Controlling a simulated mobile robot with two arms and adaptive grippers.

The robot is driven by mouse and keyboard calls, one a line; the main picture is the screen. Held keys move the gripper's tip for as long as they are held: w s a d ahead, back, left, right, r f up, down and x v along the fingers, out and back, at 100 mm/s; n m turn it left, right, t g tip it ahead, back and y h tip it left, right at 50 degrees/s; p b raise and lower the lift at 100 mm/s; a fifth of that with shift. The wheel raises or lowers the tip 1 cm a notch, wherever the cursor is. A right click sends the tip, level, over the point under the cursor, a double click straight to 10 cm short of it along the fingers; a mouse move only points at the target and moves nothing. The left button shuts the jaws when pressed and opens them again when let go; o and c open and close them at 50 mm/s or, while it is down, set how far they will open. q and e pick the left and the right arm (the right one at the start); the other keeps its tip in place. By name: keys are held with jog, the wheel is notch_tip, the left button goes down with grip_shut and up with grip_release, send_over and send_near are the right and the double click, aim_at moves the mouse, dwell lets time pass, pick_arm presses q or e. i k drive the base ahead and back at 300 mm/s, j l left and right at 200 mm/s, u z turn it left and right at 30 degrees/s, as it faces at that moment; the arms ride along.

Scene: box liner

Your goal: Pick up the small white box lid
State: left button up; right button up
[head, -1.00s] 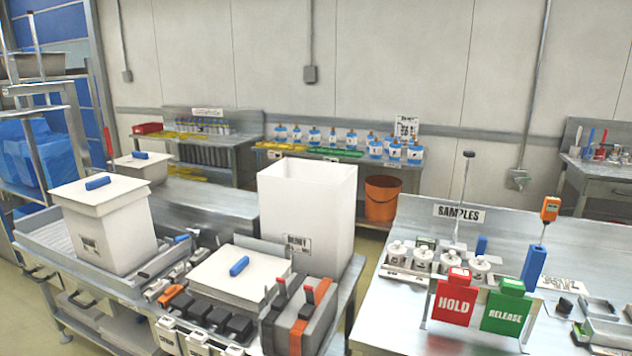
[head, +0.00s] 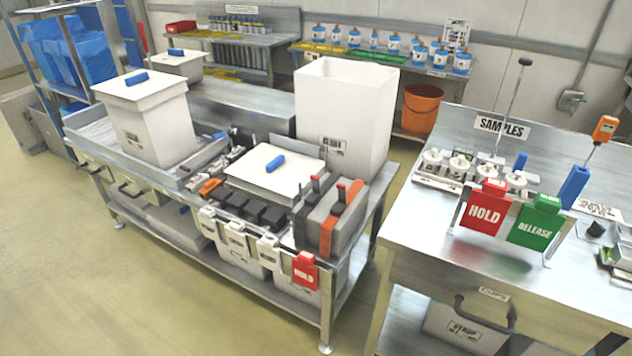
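A flat white lid with a blue handle (head: 262,176) lies on the front metal table, in front of a tall open white box (head: 345,110). A second white lid with a blue handle (head: 132,88) sits on a white box (head: 155,130) at the table's left end. A third, smaller-looking lid with a blue handle (head: 174,56) sits on a white container farther back. I cannot tell for sure which one is the small box lid. Neither of my grippers shows in the head view.
Black blocks and a grey-orange device (head: 332,222) stand along the table's front. A red HOLD tag (head: 305,272) hangs at its front corner. The samples bench (head: 415,226) stands at right, with HOLD (head: 484,208) and RELEASE (head: 541,222) signs. Floor (head: 90,270) at front left is clear.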

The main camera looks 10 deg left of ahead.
aim_at(141, 90)
jog(key=j+z, duration=0.15)
jog(key=j, duration=2.35)
